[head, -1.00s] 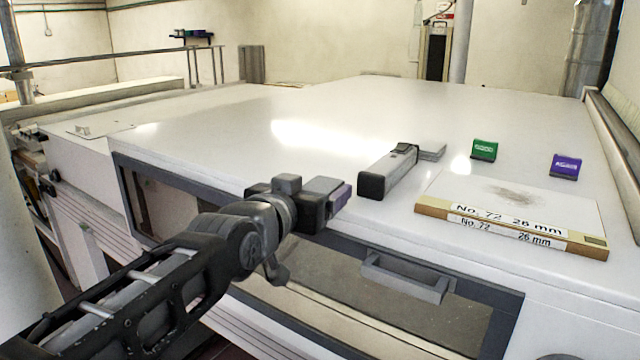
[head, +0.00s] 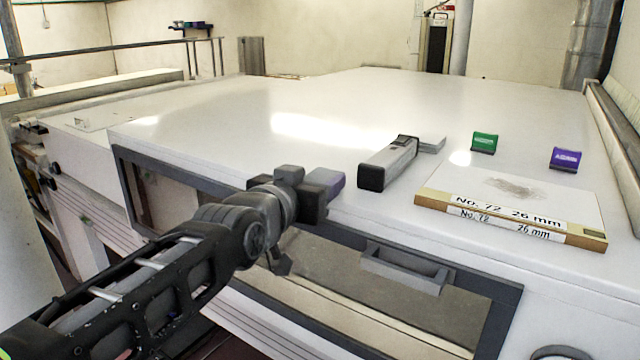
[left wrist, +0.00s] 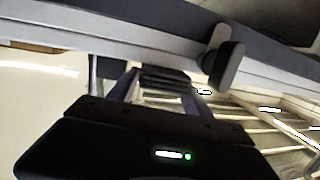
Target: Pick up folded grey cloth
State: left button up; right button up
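I cannot clearly make out the folded grey cloth. A small flat grey piece (head: 432,144) lies on the white top at the far end of a dark-ended grey block; I cannot tell whether it is the cloth. My left gripper (head: 318,185) is at the front edge of the white top, left of the grey block and apart from it. In the left wrist view its two fingers (left wrist: 162,85) stand apart, with a dark ridged shape showing between them that I cannot identify. My right gripper is not in view.
The grey block (head: 388,165) lies near the front edge. A labelled flat box (head: 510,215), a green item (head: 484,143) and a purple item (head: 564,159) are to the right. A drawer handle (head: 405,271) juts out below the edge. The back of the top is clear.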

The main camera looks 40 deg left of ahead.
pick_arm(q)
jog(key=c, duration=0.9)
jog(key=shift+r, duration=0.15)
notch_tip(320, 180, up, 10)
jog(key=shift+f+b, duration=0.1)
jog(key=shift+b, duration=0.3)
